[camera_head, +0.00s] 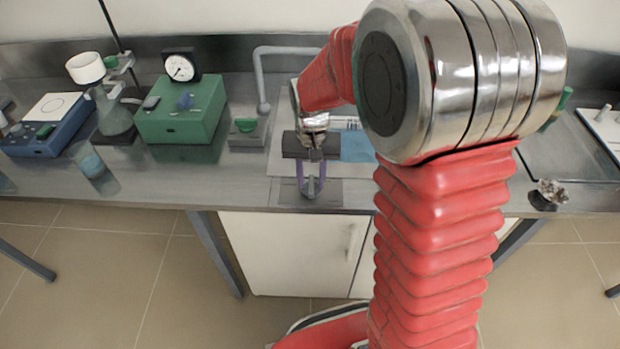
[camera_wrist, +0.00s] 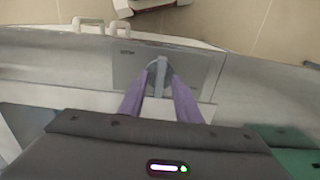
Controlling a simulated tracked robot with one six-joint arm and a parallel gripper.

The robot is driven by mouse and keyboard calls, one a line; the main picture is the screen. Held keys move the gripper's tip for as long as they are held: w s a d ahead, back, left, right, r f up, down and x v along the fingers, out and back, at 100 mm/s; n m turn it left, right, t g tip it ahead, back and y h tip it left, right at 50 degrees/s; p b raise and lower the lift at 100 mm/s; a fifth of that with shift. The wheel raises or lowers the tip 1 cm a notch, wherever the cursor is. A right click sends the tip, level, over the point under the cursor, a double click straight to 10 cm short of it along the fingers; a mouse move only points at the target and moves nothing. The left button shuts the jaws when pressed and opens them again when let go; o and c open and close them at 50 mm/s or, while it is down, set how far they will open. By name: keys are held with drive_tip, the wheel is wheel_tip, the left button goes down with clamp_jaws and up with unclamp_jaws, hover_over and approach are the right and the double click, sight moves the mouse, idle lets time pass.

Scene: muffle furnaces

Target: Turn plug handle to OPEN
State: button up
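A pale grey plug handle (camera_wrist: 160,78) stands on a round fitting in a square metal plate (camera_wrist: 205,72); small lettering on the plate is too blurred to read. In the head view the plate (camera_head: 331,194) lies at the bench's front edge. My gripper (camera_wrist: 162,78) points down at the plate, one purple finger on each side of the handle. The fingers look open, with narrow gaps beside the handle. In the head view my gripper (camera_head: 311,188) is over the plate, with the handle between its fingers. The handle's lower part is partly hidden.
A green box with a gauge (camera_head: 180,110), a flask (camera_head: 113,115) and a blue-based device (camera_head: 45,130) stand left on the bench. A green-knobbed block (camera_head: 247,132) and curved pipe (camera_head: 258,75) are near my gripper. A dark rocky lump (camera_head: 551,192) sits right.

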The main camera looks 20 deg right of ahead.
sight(311, 182)
wheel_tip(311, 182, up, 14)
drive_tip(key=shift+f, duration=0.15)
idle(0.7)
idle(0.5)
drive_tip(key=s+r+n+t, duration=0.2)
drive_tip(key=s, duration=0.7)
drive_tip(key=s+r+n+t, duration=0.1)
drive_tip(key=s+r+t, duration=0.1)
drive_tip(key=s, duration=0.8)
drive_tip(key=shift+a+r+n+t, duration=0.15)
drive_tip(key=shift+n+t, duration=0.25)
drive_tip(key=shift+t, duration=0.4)
